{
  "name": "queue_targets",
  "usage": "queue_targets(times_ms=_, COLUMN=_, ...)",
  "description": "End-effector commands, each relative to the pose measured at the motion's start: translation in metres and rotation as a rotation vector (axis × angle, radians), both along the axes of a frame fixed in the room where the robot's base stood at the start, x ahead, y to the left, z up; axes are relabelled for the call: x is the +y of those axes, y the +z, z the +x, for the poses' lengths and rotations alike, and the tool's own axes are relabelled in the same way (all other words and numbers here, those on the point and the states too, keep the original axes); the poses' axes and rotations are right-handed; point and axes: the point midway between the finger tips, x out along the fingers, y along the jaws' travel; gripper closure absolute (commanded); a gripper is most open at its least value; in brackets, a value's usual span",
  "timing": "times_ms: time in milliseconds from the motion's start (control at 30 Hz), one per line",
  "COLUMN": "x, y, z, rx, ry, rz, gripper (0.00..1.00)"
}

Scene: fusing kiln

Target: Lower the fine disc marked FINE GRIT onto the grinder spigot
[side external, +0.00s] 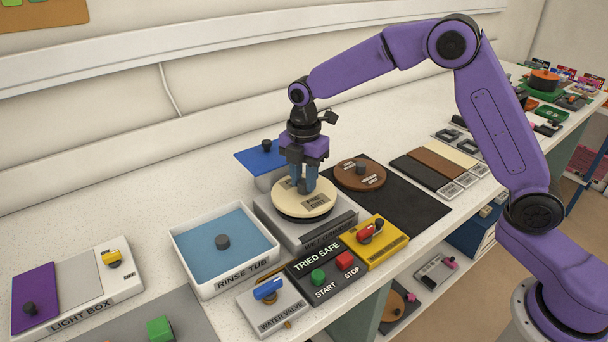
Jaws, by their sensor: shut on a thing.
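The disc looks about level. A dark round edge shows just under its near side. The grinder spigot is hidden beneath the disc, so I cannot tell whether the disc touches it or hangs slightly above.
A brown disc (347,180) lies on a black mat (415,207) to the right. A blue lidded box (262,160) stands close behind. The rinse tub (187,262) is at left. The START/STOP panel (327,271), yellow switch box (385,249) and water valve (268,312) stand in front.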

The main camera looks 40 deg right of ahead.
Motion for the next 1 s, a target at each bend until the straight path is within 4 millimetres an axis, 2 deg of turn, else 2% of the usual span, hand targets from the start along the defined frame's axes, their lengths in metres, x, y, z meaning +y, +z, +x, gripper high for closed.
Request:
queue_targets(times_ms=500, x=0.0, y=-0.011, z=0.0, rx=0.001, ry=0.0, rz=0.0, gripper=1.0)
queue_targets(times_ms=533, x=0.0, y=-0.011, z=0.0, rx=0.001, ry=0.0, rz=0.0, gripper=0.68)
queue_targets(times_ms=600, x=0.0, y=-0.011, z=0.0, rx=0.0, ry=0.0, rz=0.0, gripper=0.45)
queue_targets(times_ms=633, x=0.0, y=-0.011, z=0.0, rx=0.0, ry=0.0, rz=0.0, gripper=0.41)
queue_targets(times_ms=1000, x=0.0, y=-0.006, z=0.0, rx=-0.001, ry=0.0, rz=0.0, gripper=0.41)
